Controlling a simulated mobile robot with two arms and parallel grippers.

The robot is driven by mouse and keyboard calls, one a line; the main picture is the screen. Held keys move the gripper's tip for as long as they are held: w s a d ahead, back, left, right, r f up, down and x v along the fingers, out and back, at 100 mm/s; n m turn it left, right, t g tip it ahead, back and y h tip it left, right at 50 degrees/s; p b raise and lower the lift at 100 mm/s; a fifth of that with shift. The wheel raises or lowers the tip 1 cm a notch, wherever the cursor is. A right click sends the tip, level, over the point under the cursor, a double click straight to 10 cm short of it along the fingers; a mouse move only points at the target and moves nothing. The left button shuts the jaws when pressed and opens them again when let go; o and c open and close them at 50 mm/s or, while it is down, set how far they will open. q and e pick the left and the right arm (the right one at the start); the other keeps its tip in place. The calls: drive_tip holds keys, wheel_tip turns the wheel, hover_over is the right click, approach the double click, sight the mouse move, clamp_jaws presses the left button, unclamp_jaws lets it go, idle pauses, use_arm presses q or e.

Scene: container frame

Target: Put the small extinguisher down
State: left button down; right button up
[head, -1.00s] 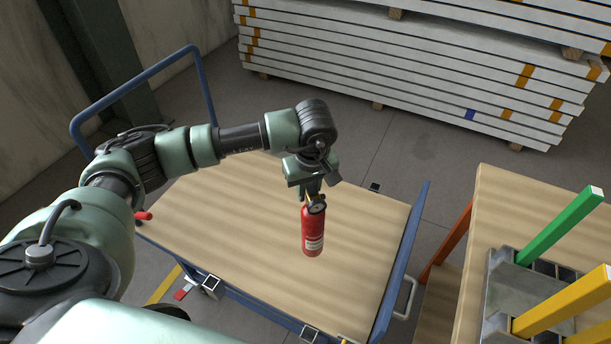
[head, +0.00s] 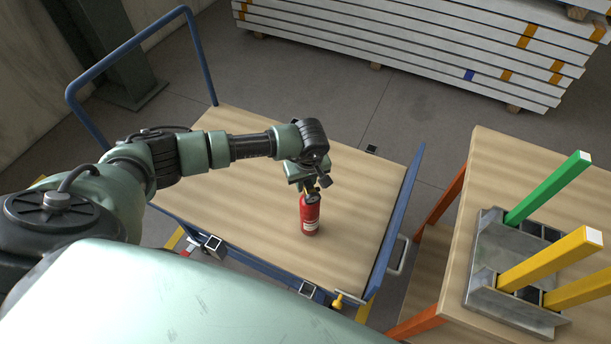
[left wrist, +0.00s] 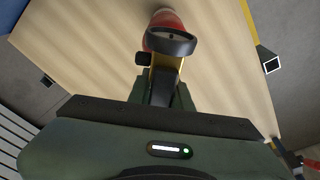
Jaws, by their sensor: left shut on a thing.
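The small red extinguisher (head: 310,215) hangs upright below my left gripper (head: 311,189), over the wooden deck of the blue-framed cart (head: 240,205). The gripper is shut on its top, at the handle and valve. Its base is close to the deck; I cannot tell whether it touches. In the left wrist view the extinguisher's red body (left wrist: 165,20) shows at the top, partly hidden by its black handle and gauge ring. The jaws (left wrist: 165,85) close around the handle there. My right gripper is not in view.
The deck around the extinguisher is bare. The cart has a blue push handle (head: 130,65) and a raised blue right edge (head: 398,225). A wooden table (head: 500,170) at right carries a metal holder (head: 490,255) with green and yellow bars. White stacked beams (head: 430,50) lie behind.

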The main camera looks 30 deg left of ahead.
use_arm(q)
drive_tip(key=shift+w+r, duration=0.1)
drive_tip(key=c, duration=1.3)
unclamp_jaws()
drive_tip(key=shift+r, duration=0.1)
drive_tip(key=r+b, duration=0.1)
drive_tip(key=r, duration=0.2)
drive_tip(key=s+d+r, duration=0.1)
drive_tip(key=r, duration=0.3)
drive_tip(key=r+b, duration=0.1)
drive_tip(key=r, duration=0.2)
drive_tip(key=shift+s+d+r+b, duration=0.15)
drive_tip(key=shift+s+b, duration=0.1)
drive_tip(key=shift+b, duration=0.1)
drive_tip(key=shift+s+r, duration=0.1)
drive_tip(key=shift+r, duration=0.55)
